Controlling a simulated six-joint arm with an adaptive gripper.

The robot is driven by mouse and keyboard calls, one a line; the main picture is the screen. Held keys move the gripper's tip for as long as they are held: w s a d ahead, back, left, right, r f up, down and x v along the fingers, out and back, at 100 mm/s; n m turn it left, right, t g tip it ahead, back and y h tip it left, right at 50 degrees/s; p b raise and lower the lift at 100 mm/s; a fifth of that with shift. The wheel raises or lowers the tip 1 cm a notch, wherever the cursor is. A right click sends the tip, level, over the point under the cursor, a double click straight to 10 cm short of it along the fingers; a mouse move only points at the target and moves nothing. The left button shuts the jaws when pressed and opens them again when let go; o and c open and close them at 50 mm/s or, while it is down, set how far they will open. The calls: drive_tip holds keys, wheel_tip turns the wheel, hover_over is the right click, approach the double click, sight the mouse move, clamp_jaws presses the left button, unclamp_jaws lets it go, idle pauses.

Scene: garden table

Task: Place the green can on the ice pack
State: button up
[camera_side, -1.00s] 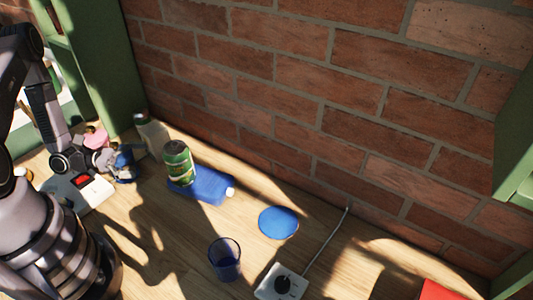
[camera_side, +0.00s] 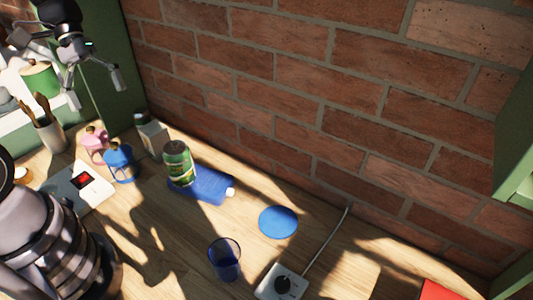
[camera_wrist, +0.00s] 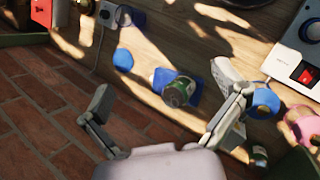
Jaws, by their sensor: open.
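The green can (camera_side: 178,166) stands upright on the left part of the blue ice pack (camera_side: 211,187), which lies flat on the wooden table near the brick wall. In the wrist view the green can (camera_wrist: 178,91) also shows on the ice pack (camera_wrist: 164,77), partly covering it. My gripper (camera_side: 97,92) is up at the upper left, well above the table and away from the can. Its fingers are spread and empty; they also frame the wrist view (camera_wrist: 171,108).
A blue jar (camera_side: 121,164), a pink jar (camera_side: 95,146) and a grey-white bottle (camera_side: 151,135) stand left of the can. A blue disc (camera_side: 278,222), a blue cup (camera_side: 225,261) and a power socket (camera_side: 281,284) are to the right. The brick wall (camera_side: 330,110) stands close behind.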

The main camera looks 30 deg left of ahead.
drive_tip(key=s+r+m+t+y, duration=0.6)
drive_tip(key=r+t, duration=0.1)
drive_tip(key=r, duration=0.3)
drive_tip(key=shift+s+d+m, duration=0.15)
drive_tip(key=shift+d+m, duration=0.15)
drive_tip(key=shift+d, duration=0.15)
